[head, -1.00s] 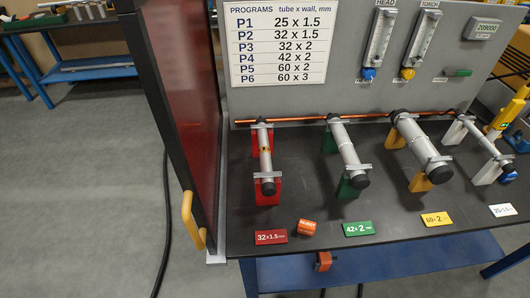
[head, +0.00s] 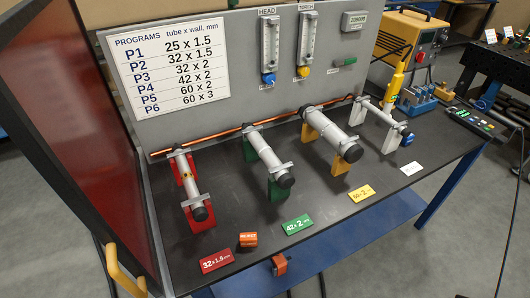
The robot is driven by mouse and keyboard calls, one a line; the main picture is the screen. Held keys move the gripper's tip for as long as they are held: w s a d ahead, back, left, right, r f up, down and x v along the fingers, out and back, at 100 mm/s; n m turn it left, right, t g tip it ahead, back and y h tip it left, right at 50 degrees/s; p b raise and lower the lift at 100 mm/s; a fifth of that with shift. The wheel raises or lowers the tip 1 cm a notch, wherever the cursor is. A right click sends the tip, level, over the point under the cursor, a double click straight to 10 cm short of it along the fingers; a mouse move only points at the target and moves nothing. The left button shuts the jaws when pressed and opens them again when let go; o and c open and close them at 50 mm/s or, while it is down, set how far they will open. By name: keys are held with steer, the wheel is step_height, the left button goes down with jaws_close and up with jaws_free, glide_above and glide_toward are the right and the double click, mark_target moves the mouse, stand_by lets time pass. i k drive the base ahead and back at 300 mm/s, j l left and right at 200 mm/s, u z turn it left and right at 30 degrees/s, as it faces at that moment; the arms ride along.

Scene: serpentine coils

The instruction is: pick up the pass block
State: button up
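No block that I can read as "PASS" shows in the head view. A small blue block (head: 407,140) sits at the right of the bench, beside the front end of the rightmost tube stand; any lettering on it is too small to read. An orange block (head: 248,240) marked "REJECT" lies near the front edge, between the red and green labels. My gripper is not in view.
Tubes on red (head: 187,177), green (head: 250,152), yellow (head: 340,166) and white stands cross the dark bench (head: 330,205). Labels lie along its front. A red panel (head: 75,120) with a yellow handle (head: 122,270) stands left. A control box (head: 470,122) is at the right edge.

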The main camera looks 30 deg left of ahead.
mark_target(405, 141)
steer(key=i+l+u, duration=0.2)
steer(key=i+u, duration=0.2)
steer(key=i+l+u, duration=0.3)
steer(key=u, duration=0.15)
steer(key=i+l+u, duration=0.4)
steer(key=l+u, duration=0.4)
steer(key=l, duration=0.2)
steer(key=i, duration=0.05)
